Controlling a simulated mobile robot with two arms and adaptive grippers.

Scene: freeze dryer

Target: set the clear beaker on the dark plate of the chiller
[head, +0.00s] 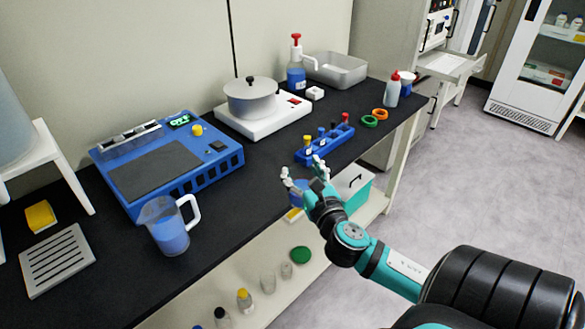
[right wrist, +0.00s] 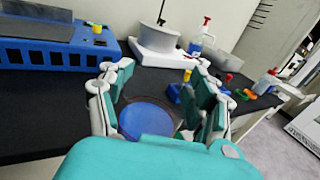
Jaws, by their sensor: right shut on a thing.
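The clear beaker (head: 297,196) holds blue liquid and is partly hidden by my right gripper (head: 304,174) in the head view. In the right wrist view the beaker (right wrist: 147,119) sits between the two fingers of my right gripper (right wrist: 160,90), which is shut on it. It is at the front edge of the black bench. The blue chiller (head: 205,172) stands to the left on the bench, and its flat dark plate (head: 155,170) is bare. The chiller (right wrist: 60,55) also shows at the upper left of the right wrist view. My left gripper is not in view.
A clear pitcher (head: 168,232) with blue liquid stands in front of the chiller. A blue tube rack (head: 325,146) and a white hotplate (head: 262,122) with a lidded pot (head: 250,98) stand farther back. Bare bench (head: 250,180) lies between chiller and gripper.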

